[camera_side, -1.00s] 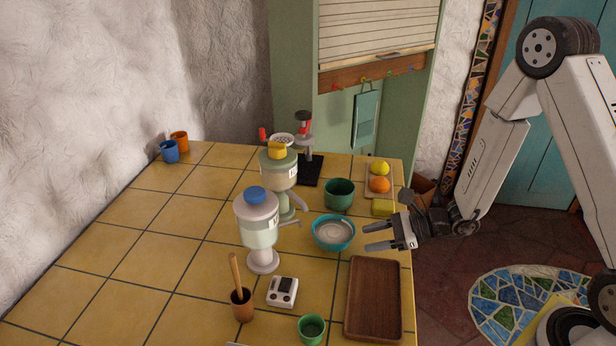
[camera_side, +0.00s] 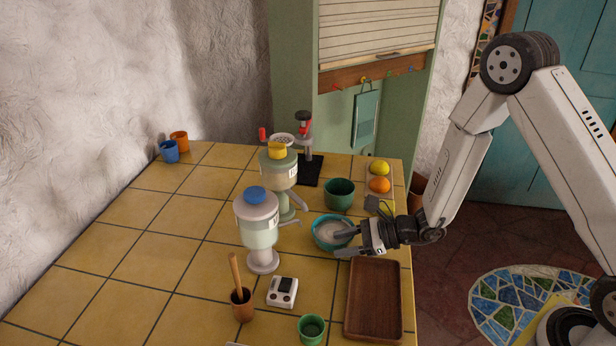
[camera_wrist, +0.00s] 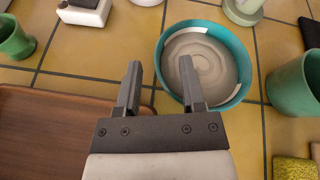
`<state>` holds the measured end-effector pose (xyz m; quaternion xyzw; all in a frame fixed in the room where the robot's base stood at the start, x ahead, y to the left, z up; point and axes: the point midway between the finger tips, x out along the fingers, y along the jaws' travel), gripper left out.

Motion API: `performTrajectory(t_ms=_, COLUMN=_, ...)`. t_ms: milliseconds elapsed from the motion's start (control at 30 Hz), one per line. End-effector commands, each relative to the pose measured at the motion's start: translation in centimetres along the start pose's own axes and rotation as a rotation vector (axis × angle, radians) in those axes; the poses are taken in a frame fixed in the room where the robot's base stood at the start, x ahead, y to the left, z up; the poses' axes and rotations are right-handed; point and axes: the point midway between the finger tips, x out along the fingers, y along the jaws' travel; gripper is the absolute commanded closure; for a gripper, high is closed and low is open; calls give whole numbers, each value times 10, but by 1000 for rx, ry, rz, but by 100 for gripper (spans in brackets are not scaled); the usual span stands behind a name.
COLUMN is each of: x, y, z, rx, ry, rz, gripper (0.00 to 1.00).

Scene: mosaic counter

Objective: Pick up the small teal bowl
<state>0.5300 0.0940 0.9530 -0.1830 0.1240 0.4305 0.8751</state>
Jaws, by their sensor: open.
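The small teal bowl (camera_side: 322,243) stands upright on the tiled counter, with pale grey-beige contents in it. My gripper (camera_side: 345,244) is open at the bowl's right side, and its fingers partly hide the bowl in the side view. In the wrist view the teal bowl (camera_wrist: 239,50) lies ahead of my gripper (camera_wrist: 160,85). The right finger overlaps the bowl's near left rim in the picture, and the left finger is outside the bowl. I cannot tell whether a finger touches the rim.
A wooden tray (camera_side: 374,300) lies in front of the bowl. A dark green bowl (camera_side: 339,195) stands close behind it. A grinder with a blue lid (camera_side: 257,222) stands to the left. A green cup (camera_side: 311,330) is near the front. The counter's left side has free room.

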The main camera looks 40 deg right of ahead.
Motion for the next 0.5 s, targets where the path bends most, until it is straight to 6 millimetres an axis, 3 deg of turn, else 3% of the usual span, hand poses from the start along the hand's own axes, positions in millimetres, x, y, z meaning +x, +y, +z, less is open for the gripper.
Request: performTrajectory(t_ms=500, x=6, y=0, z=0, rx=1, ry=0, rz=0, gripper=49)
